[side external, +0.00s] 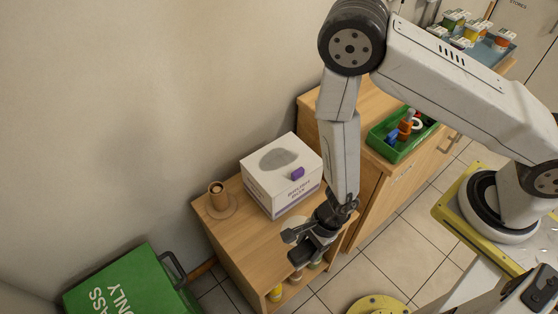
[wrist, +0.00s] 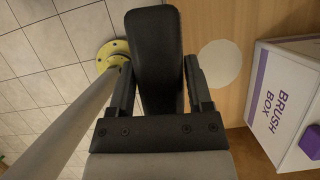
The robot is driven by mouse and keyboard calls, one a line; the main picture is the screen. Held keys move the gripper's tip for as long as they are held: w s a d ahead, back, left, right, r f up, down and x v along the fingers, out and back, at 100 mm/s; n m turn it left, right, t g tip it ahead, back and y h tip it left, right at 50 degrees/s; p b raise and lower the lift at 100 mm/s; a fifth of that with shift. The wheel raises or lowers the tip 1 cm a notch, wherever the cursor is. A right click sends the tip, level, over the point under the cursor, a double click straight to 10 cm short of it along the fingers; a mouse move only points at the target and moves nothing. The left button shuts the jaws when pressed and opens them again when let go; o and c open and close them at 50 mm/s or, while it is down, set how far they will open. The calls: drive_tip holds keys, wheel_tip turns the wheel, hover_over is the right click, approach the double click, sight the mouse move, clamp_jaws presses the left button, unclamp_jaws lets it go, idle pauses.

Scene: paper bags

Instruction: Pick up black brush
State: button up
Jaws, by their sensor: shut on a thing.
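A black brush (wrist: 155,50) stands between the fingers of my gripper (wrist: 158,85) in the wrist view, its wide dark end reaching past the fingertips. My gripper is shut on it. In the side view my gripper (side external: 318,238) hangs over the front right part of the wooden table. There the brush is hard to tell from the dark fingers. A white box (side external: 282,175) marked "BRUSH BOX" stands behind and left of the gripper; it also shows at the right in the wrist view (wrist: 290,95).
A pale round disc (wrist: 220,65) lies on the table by the box. A copper-brown cup (side external: 219,196) stands at the table's left. A green bin (side external: 125,285) is at lower left. A green tray (side external: 393,151) of coloured things sits on the right cabinet. Jars are under the table.

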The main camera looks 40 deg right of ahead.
drive_tip(key=shift+s+d+r, duration=0.35)
drive_tip(key=shift+s+d, duration=0.05)
drive_tip(key=shift+s, duration=0.25)
drive_tip(key=shift+s+d+r, duration=0.35)
drive_tip(key=shift+s+d, duration=0.05)
drive_tip(key=shift+s, duration=0.2)
drive_tip(key=o, duration=0.6)
drive_tip(key=c, duration=0.4)
drive_tip(key=w+a+r, duration=0.1)
drive_tip(key=w+a, duration=0.2)
drive_tip(key=w, duration=0.4)
drive_tip(key=w+a+r, duration=0.2)
drive_tip(key=w, duration=0.5)
drive_tip(key=w+d+r, duration=0.3)
drive_tip(key=w+d, duration=0.3)
drive_tip(key=w, duration=0.3)
drive_tip(key=w+d+r, duration=0.3)
drive_tip(key=w+d, duration=0.3)
drive_tip(key=w, duration=0.4)
drive_tip(key=shift+d, duration=0.3)
